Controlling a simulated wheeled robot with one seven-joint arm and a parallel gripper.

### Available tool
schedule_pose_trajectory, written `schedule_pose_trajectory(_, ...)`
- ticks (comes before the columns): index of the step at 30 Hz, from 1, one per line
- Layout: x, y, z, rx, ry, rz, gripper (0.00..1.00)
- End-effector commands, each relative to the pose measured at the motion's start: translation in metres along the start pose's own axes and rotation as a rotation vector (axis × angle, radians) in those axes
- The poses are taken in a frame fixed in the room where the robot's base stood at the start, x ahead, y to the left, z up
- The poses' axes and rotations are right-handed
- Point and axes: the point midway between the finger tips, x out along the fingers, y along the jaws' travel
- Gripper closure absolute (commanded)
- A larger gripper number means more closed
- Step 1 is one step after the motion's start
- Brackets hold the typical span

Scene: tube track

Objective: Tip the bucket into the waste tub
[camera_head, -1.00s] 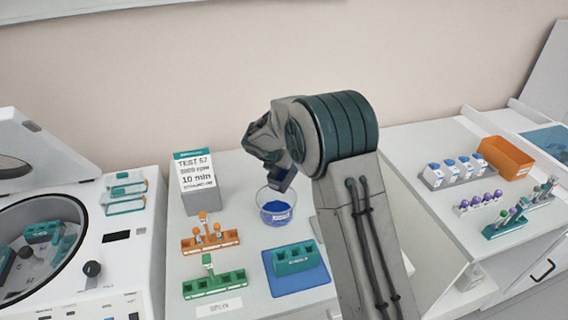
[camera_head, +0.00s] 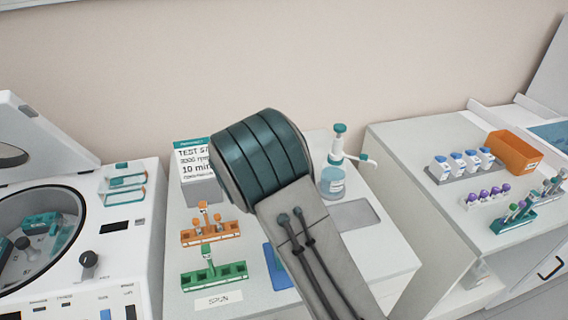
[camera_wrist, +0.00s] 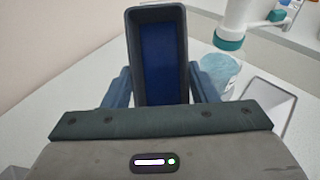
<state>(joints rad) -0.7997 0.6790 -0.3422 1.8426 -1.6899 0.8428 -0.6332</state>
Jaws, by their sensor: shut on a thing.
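In the wrist view my gripper (camera_wrist: 158,88) is shut on the bucket (camera_wrist: 133,60), a dark grey-blue, narrow rectangular box between the two fingers. Its open mouth faces the camera and its inside looks deep blue; I cannot tell whether that is lining or content. In the head view my wrist and arm hide the gripper and the bucket. The waste tub, a clear tub with blue in it, is hidden behind my arm now and I cannot make it out in the wrist view.
A teal-capped pump bottle (camera_head: 332,180) stands behind a grey tray (camera_head: 355,214). Orange (camera_head: 210,234) and green (camera_head: 214,275) racks, a blue mat (camera_head: 280,272) and a sign box (camera_head: 196,160) surround my arm. The open centrifuge (camera_head: 100,240) is left; a higher counter (camera_head: 440,205) is right.

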Motion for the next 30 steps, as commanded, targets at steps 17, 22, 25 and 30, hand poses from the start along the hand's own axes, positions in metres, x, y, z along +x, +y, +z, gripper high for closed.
schedule_pose_trajectory(17,-0.013,0.001,-0.015,0.001,-0.349,0.002,0.69)
schedule_pose_trajectory(22,-0.018,0.001,-0.020,0.001,-0.450,0.002,0.69)
schedule_pose_trajectory(25,-0.020,0.001,-0.022,0.002,-0.516,0.001,0.69)
schedule_pose_trajectory(30,-0.025,0.001,-0.028,0.001,-0.634,0.001,0.69)
